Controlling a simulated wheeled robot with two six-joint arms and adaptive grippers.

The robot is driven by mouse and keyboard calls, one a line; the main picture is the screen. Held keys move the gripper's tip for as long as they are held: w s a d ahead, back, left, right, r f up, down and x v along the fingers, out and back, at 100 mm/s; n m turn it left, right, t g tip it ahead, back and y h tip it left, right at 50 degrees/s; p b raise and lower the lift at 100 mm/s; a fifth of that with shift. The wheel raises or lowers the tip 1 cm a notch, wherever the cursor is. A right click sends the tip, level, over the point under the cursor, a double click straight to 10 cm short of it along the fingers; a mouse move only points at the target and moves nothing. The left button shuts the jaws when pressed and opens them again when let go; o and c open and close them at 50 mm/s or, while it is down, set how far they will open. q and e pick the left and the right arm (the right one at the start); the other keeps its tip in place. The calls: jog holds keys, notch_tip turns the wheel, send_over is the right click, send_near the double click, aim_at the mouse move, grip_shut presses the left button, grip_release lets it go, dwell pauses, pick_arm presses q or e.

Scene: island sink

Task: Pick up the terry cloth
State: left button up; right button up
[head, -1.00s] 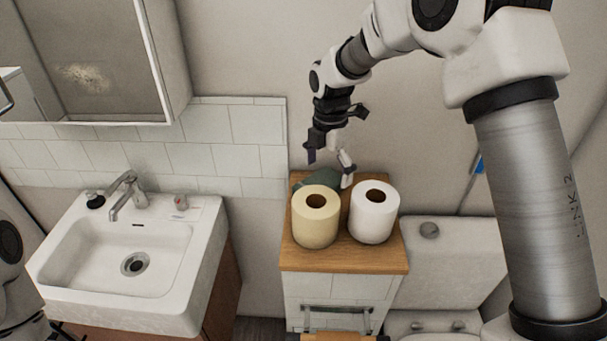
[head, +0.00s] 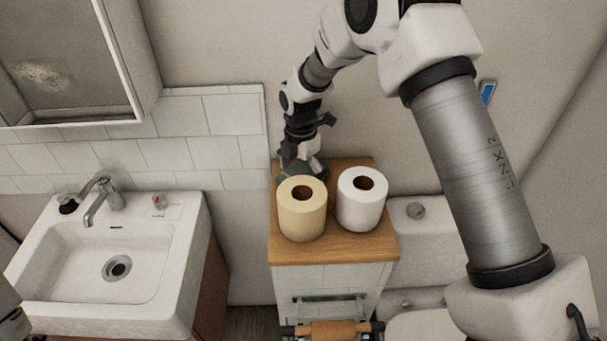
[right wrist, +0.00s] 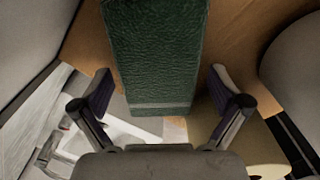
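The terry cloth (head: 318,169) is dark green and lies at the back of the wooden cabinet top, behind the cream roll. In the right wrist view the terry cloth (right wrist: 155,55) shows as a long folded piece with a paler band near one end. My right gripper (head: 297,164) is down at the cloth, partly hidden by the cream roll. In the right wrist view my right gripper (right wrist: 160,92) is open, with one finger on each side of the cloth and gaps between.
A cream roll (head: 302,218) and a white roll (head: 361,212) stand on the wooden top (head: 330,250), close in front of the cloth. The wall is right behind. A sink (head: 60,240) is at left and a toilet (head: 435,240) at right.

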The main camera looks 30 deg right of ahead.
jog(key=shift+s, duration=0.1)
jog(key=c, duration=0.9)
jog(key=shift+r, duration=0.1)
jog(key=shift+c, duration=0.2)
